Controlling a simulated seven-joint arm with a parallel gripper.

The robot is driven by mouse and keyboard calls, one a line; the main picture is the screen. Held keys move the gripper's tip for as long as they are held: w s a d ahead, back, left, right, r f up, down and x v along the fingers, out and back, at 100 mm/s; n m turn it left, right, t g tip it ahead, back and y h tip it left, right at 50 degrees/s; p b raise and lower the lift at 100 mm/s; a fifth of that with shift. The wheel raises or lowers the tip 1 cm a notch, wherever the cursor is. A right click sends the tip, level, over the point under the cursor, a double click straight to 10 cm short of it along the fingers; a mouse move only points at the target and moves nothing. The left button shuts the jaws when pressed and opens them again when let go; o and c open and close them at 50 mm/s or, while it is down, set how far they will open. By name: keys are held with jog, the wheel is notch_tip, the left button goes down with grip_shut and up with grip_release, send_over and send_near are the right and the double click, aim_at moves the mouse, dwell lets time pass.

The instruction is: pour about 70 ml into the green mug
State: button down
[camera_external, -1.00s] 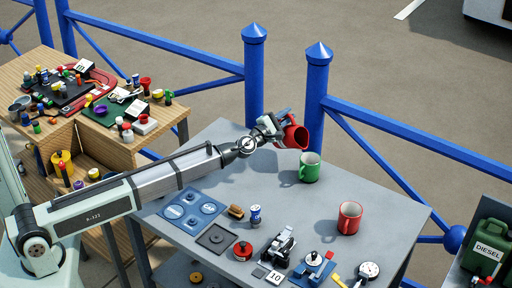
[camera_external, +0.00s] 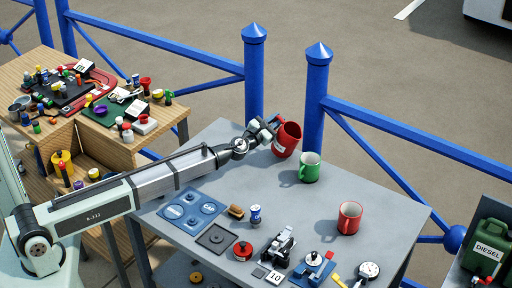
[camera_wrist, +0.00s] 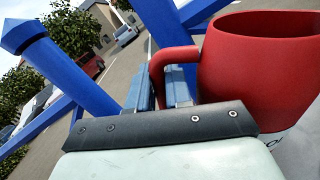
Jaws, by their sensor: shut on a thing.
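The green mug (camera_external: 309,168) stands upright on the grey table, near its back edge. My gripper (camera_external: 271,125) is up and to the left of it, shut on the handle of a red container (camera_external: 288,140). In the wrist view the jaws (camera_wrist: 172,88) close on the handle of this red vessel (camera_wrist: 255,65), which fills the right side. The held vessel is now only slightly tilted, held behind and left of the green mug, apart from it. Its contents cannot be seen. The inside of the green mug shows no clear liquid level.
A second red mug (camera_external: 349,218) stands on the table at the right. A blue can (camera_external: 255,215), a red-topped item (camera_external: 242,251), and gauges and small hardware lie along the front. Blue railing posts (camera_external: 317,100) rise close behind the held vessel. The middle of the table (camera_external: 280,190) is clear.

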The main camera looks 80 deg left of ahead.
jog(key=a+f+n, duration=0.1)
jog(key=s+f+n, duration=0.1)
jog(key=shift+a+n+g, duration=0.3)
jog(key=shift+a, duration=0.1)
jog(key=shift+s+a+f+n, duration=0.1)
jog(key=shift+a+f+n, duration=0.15)
jog(key=shift+f+n, duration=0.25)
jog(key=shift+s+a+f+n, duration=0.1)
jog(key=shift+a+f+n, duration=0.15)
jog(key=shift+f+n, duration=0.2)
jog(key=shift+r, duration=0.15)
